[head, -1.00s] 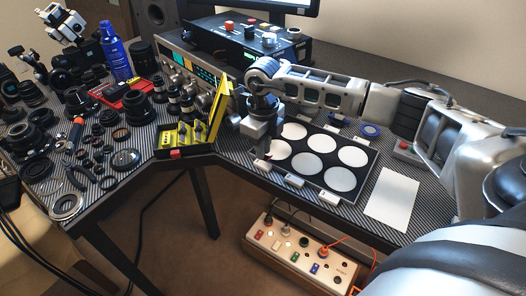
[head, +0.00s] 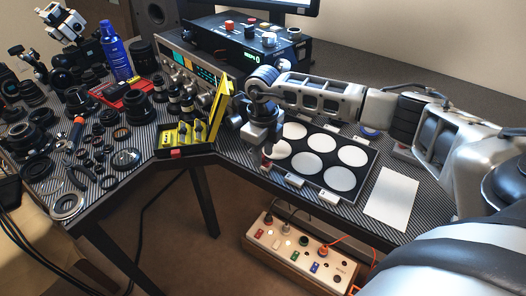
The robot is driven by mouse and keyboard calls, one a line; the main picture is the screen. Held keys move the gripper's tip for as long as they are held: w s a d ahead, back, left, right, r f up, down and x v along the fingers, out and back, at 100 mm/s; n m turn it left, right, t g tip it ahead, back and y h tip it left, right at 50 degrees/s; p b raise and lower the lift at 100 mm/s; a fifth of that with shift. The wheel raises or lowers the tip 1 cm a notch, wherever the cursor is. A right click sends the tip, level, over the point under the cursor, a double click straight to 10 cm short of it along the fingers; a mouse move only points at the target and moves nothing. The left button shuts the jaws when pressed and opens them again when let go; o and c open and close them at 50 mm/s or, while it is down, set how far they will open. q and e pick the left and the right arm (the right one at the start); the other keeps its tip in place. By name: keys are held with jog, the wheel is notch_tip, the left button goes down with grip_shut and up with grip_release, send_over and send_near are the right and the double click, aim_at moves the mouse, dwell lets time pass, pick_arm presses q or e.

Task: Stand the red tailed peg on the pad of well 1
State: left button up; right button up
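The black tray (head: 322,161) holds several round white pads in two rows. A near-row pad (head: 306,163) and a far-row pad (head: 320,142) show clearly. Which one is well 1 cannot be read. My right gripper (head: 266,155) points down at the tray's left end, beside the leftmost near pad (head: 278,149), and partly covers that end. A small reddish spot shows at its fingertips, too small to identify as the red tailed peg. The fingers' opening is not clear. My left gripper is out of view.
A yellow-lidded case (head: 187,139) stands left of the gripper. A white sheet (head: 391,198) lies right of the tray. A blue ring (head: 371,133) lies behind it. Lens parts crowd the left table. A control box (head: 245,42) and an instrument stand behind.

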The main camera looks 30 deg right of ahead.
notch_tip(320, 180, up, 12)
jog(key=s+a+f+g+y, duration=0.1)
jog(key=s+a+f+y, duration=0.15)
jog(key=a, duration=0.45)
jog(key=s+a+f+n+y, duration=0.15)
jog(key=a+y, duration=0.25)
jog(key=a, duration=0.4)
jog(key=s+a+f+g+y, duration=0.1)
jog(key=s+a+y, duration=0.25)
jog(key=a, duration=0.35)
jog(key=s+a+r+m+t+y, duration=0.1)
jog(key=a+r+m+t+y, duration=0.75)
jog(key=m, duration=0.45)
jog(key=w+d+f+m+t+h, duration=0.1)
jog(key=d+f+m+t+h, duration=0.6)
jog(key=m+t, duration=0.65)
jog(key=s+d+f+m+g+h, duration=0.3)
jog(key=s+f+m+g+h, duration=0.1)
jog(key=s+f+m, duration=0.1)
jog(key=s+d+f+m+g+h, duration=0.4)
jog(key=f+m, duration=0.4)
jog(key=f, duration=0.2)
jog(key=shift+s+d+g, duration=0.25)
jog(key=shift+s+g, duration=0.45)
jog(key=shift+s, duration=0.15)
